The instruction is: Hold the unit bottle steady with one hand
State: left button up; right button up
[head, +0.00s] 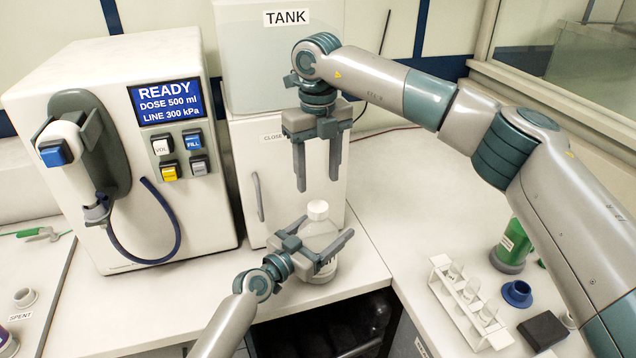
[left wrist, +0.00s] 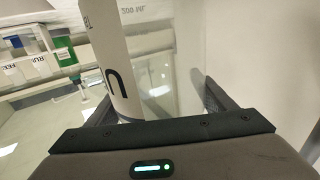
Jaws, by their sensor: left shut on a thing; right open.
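The unit bottle (head: 319,232) is a clear, whitish bottle with a white cap. It stands upright on the counter in front of the tank cabinet. My left gripper (head: 326,252) is shut on it, with one finger on each side of its body. In the left wrist view the bottle (left wrist: 165,65) fills the middle between the fingers, its label partly cut off by the gripper body. My right gripper (head: 317,165) is open and empty, pointing down above and just behind the bottle cap, apart from it.
A dosing machine (head: 110,215) with a docked nozzle (head: 70,150) and a blue hose stands at the left. A white rack (head: 465,305) with tubes, a green bottle (head: 512,245), a blue funnel-like piece (head: 517,293) and a dark block (head: 543,331) are at the right. The counter has a front edge near the bottle.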

aim_at(318, 206)
jog(key=m, duration=2.4)
jog(key=shift+m, duration=0.4)
jog(key=shift+f, duration=0.1)
jog(key=shift+f, duration=3.9)
